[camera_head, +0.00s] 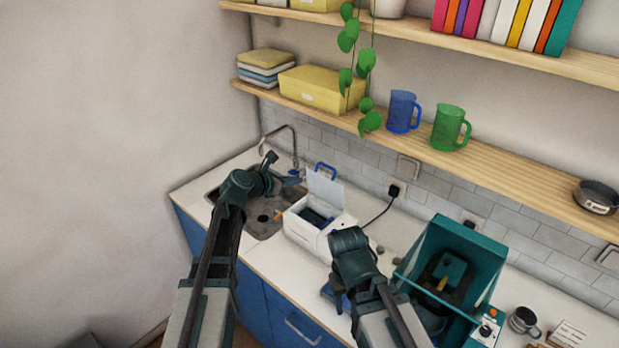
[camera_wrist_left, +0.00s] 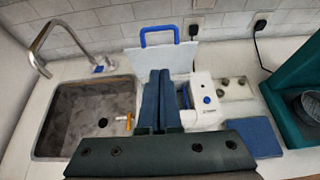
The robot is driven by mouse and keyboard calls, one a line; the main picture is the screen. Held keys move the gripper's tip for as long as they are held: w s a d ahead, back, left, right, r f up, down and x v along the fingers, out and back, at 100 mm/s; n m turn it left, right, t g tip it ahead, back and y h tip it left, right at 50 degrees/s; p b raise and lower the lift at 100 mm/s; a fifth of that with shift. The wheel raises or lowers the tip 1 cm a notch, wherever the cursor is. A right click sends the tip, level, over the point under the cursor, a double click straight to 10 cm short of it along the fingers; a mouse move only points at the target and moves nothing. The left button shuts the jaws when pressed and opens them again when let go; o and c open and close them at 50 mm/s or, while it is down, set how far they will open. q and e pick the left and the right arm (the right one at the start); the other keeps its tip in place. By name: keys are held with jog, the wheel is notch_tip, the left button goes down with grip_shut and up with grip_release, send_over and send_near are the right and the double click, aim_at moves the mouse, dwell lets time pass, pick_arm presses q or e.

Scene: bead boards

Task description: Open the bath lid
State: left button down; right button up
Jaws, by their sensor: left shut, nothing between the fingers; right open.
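The bath is a white box (camera_head: 301,233) on the counter beside the sink; it also shows in the left wrist view (camera_wrist_left: 203,117), partly behind my fingers. Its white lid (camera_head: 324,188) stands raised at the back, with a blue handle (camera_head: 325,169) at its top edge; the handle is clear in the left wrist view (camera_wrist_left: 160,29). The dark inside of the bath shows in the head view. My left gripper (camera_head: 293,181) is shut and empty, just left of the raised lid. My right gripper (camera_head: 340,294) is open in front of the bath, its fingers mostly hidden by its wrist.
A sink (camera_head: 262,213) with a tap (camera_head: 293,145) lies left of the bath. A blue pad (camera_wrist_left: 252,138) lies to its right, near a teal open-fronted box (camera_head: 490,250). A black cable runs to a wall socket (camera_head: 396,190). A shelf (camera_head: 500,160) overhangs the counter.

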pick_arm(q)
jog(key=b, duration=0.5)
send_near(317, 172)
jog(key=d+f, duration=0.1)
jog(key=d, duration=0.2)
jog(key=w+d+f, duration=0.1)
jog(key=shift+d+f, duration=0.15)
jog(key=shift+f, duration=0.25)
jog(key=shift+w+d+r+p, duration=0.65)
jog(key=shift+w+r+p, duration=0.15)
jog(key=shift+p, duration=0.2)
jog(key=shift+w+d+r, duration=0.1)
jog(key=shift+w+d, duration=0.3)
jog(key=shift+w, duration=0.1)
